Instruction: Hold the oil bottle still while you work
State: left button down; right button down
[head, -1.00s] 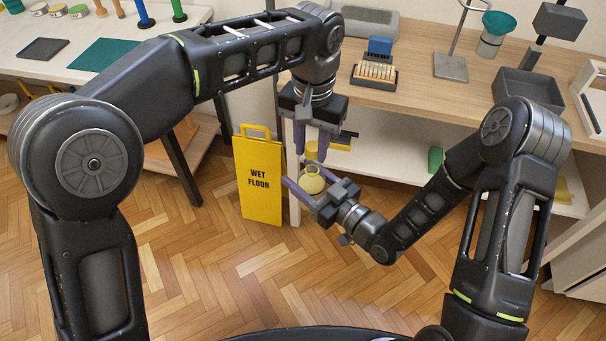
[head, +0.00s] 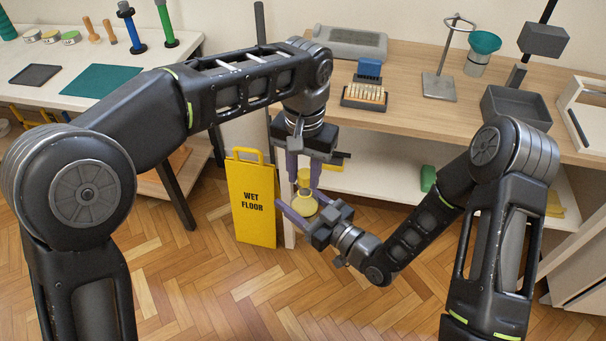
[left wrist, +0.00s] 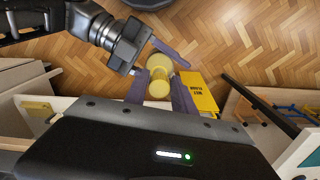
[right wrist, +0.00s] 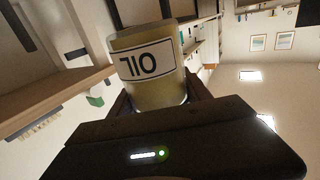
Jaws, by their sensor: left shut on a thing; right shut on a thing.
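The oil bottle (head: 304,206) is yellow with a yellow top (head: 304,177) and stands upright in the air between my two grippers. My left gripper (head: 304,182) comes from above, its purple fingers shut on the bottle's top. In the left wrist view the bottle's top (left wrist: 159,89) lies between these fingers. My right gripper (head: 302,207) comes from the side and is shut on the bottle's body. In the right wrist view the bottle (right wrist: 150,92) fills the jaws, its OIL label upside down in the picture. The exact finger contacts are partly hidden.
A yellow wet floor sign (head: 253,203) stands close to the left of the grippers. A wooden workbench (head: 425,110) with a lower shelf is behind, carrying a grey bin (head: 515,108) and a brush rack (head: 365,97). The parquet in front is clear.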

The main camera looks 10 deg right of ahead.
aim_at(305, 205)
pick_arm(q)
jog(key=shift+f, duration=0.9)
jog(key=shift+f, duration=0.6)
dwell(0.6)
